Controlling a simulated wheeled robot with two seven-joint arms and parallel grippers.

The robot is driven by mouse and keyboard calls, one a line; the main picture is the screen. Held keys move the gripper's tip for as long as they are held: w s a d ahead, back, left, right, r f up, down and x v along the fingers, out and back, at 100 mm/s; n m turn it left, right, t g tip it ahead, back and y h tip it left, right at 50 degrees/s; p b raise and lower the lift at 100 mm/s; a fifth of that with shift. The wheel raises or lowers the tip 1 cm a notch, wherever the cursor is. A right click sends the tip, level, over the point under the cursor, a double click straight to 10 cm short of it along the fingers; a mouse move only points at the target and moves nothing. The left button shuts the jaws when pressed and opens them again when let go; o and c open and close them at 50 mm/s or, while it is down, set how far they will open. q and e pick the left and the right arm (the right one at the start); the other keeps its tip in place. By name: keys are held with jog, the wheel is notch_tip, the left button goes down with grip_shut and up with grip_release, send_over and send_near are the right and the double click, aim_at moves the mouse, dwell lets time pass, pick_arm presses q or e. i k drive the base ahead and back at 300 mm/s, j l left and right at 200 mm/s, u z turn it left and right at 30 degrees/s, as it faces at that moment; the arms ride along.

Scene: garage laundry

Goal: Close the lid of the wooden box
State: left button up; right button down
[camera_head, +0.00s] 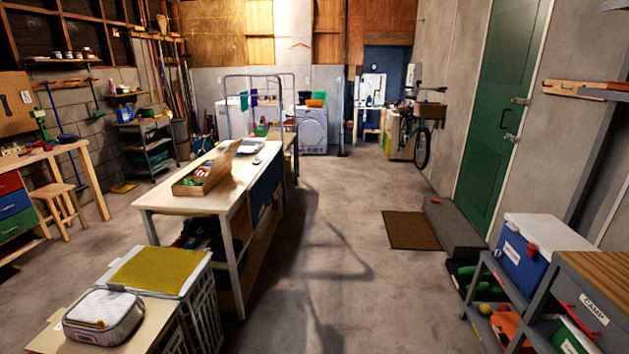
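A wooden box (190,188) sits on the light wooden table (163,202) left of centre in the head view. Its lid (225,156) stands raised and tilted at the box's far right side, so the box is open. Small red, green and white items (201,174) show inside it; they are too small to make out. Neither of my grippers shows in the head view, and nothing touches the box.
A crate with a yellow top (157,268) and a grey padded case (103,315) stand in the near left. Shelves with a blue cooler (540,250) stand at the right. The concrete floor (330,270) between them is clear, with a brown mat (411,230) further back.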

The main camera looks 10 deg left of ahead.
aim_at(221, 160)
jog(key=i+u, duration=0.1)
jog(key=i, duration=0.95)
jog(key=i+l, duration=0.15)
jog(key=i, duration=0.85)
jog(key=j+u, duration=0.05)
